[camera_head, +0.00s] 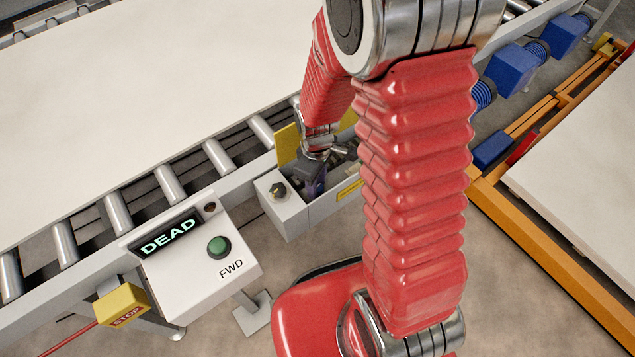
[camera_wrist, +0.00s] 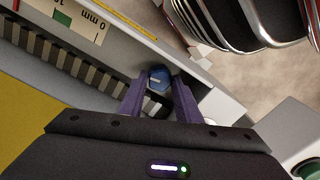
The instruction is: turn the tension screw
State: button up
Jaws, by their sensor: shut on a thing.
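The tension screw (camera_wrist: 159,78) has a blue round head with a pale slot mark. In the wrist view it sits between the tips of my gripper's two purple fingers (camera_wrist: 159,88), which are closed on it. In the head view my gripper (camera_head: 314,185) reaches down into an open grey housing (camera_head: 291,216) on the conveyor's side. My arm hides much of that housing, and the screw cannot be made out there. A scale marked in mm (camera_wrist: 68,20), with a green band, lies at the upper left of the wrist view, next to a dark toothed strip (camera_wrist: 85,77).
A control box (camera_head: 205,262) with a display reading DEAD (camera_head: 168,238) and a green FWD button (camera_head: 219,247) stands left of the housing. A yellow STOP box (camera_head: 123,305) is further left. Conveyor rollers (camera_head: 169,184) carry a large pale sheet (camera_head: 130,90). Orange rails (camera_head: 530,240) lie right.

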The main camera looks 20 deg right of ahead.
jog(key=n, duration=0.5)
jog(key=shift+n, duration=0.4)
jog(key=o, duration=1.1)
jog(key=shift+c, duration=0.2)
jog(key=shift+r, duration=4)
